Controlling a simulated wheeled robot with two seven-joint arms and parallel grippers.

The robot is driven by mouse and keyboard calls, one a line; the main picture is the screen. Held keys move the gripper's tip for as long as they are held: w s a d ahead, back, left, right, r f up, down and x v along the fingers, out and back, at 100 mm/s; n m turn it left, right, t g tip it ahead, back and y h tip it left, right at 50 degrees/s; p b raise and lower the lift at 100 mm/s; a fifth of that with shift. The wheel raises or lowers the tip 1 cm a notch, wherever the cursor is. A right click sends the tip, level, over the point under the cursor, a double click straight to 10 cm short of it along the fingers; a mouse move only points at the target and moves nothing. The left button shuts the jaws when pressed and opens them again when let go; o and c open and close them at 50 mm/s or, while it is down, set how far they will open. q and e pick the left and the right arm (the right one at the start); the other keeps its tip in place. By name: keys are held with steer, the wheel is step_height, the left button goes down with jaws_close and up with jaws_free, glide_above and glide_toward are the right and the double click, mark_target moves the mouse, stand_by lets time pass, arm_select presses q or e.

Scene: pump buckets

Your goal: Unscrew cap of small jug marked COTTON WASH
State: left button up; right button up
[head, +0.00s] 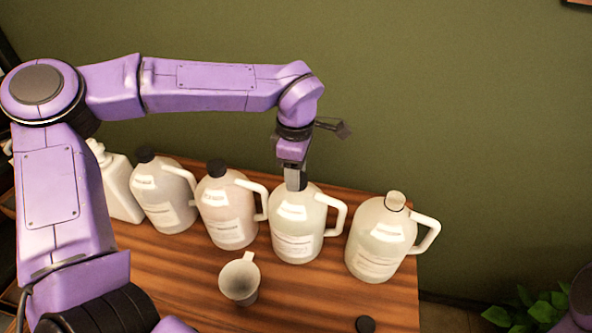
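Several cream jugs with side handles stand in a row on the wooden table. Their label text is too small to read, so I cannot tell which is marked COTTON WASH. My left gripper (296,183) points down at the neck of the third jug from the left (297,226). Its fingers hide that jug's cap, and I cannot tell if they are closed on it. The two jugs to the left (163,196) and (228,208) wear black caps. The rightmost jug (380,240) has a bare, pale neck top. My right gripper is out of view.
A white pump bottle (118,187) stands at the left end of the row. A pale mug (239,281) stands in front of the jugs. A loose black cap (366,324) lies near the front edge of the table (310,300). A green wall rises behind.

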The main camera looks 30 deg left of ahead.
arm_select(q)
steer(key=shift+f+n+b, duration=0.15)
steer(key=shift+n+b, duration=0.3)
steer(key=shift+n, duration=0.65)
steer(key=n+b, duration=0.1)
steer(key=n, duration=0.3)
steer(key=shift+n+b, duration=0.35)
steer(key=shift+n, duration=0.05)
steer(key=n+b, duration=0.1)
steer(key=n, duration=0.2)
steer(key=shift+n+b, duration=0.3)
steer(key=shift+b, duration=0.05)
steer(key=n+b, duration=0.2)
steer(key=n, duration=0.1)
steer(key=shift+n, duration=0.3)
steer(key=shift+r+n, duration=0.2)
steer(key=shift+n, duration=0.1)
steer(key=o, duration=0.8)
steer(key=shift+o, duration=1)
